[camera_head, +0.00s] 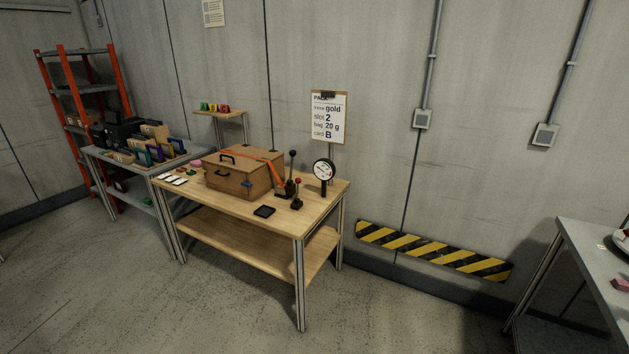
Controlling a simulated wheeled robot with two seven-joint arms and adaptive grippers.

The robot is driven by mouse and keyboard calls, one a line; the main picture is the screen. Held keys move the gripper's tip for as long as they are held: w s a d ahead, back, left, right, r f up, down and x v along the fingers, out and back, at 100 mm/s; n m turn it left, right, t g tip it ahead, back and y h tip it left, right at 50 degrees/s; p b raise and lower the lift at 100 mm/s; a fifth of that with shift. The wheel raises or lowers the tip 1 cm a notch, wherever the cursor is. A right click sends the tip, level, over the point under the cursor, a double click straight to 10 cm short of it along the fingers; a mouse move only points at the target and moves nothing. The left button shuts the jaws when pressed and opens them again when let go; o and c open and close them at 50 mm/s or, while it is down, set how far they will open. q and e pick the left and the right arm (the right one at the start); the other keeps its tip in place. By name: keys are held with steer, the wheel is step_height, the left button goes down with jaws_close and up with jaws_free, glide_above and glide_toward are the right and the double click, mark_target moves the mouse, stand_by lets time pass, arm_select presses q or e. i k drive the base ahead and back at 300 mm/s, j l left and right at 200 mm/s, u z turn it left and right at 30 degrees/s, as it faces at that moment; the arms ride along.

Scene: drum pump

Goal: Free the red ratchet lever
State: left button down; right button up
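A small lever with a red knob (297,182) stands on the wooden table, to the right of the brown box (238,176). Close to it rises a taller lever with a black knob (292,154) on a dark base. A red strap (262,160) runs over the box lid and down towards these levers. Whether the red-knobbed lever is caught on something is too small to tell. Neither of my grippers shows in the head view.
The wooden table (225,206) also holds a round dial gauge (324,170) and a black pad (264,211). A grey bench (150,165) stands to its left, a red-framed shelf (71,90) behind that. Another table (590,265) is at the right. Floor in front is clear.

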mark_target(297, 180)
steer(key=i+l, duration=0.25)
steer(key=l, duration=0.2)
steer(key=i+l+z, duration=0.1)
steer(key=i+l, duration=0.45)
steer(key=l, duration=0.3)
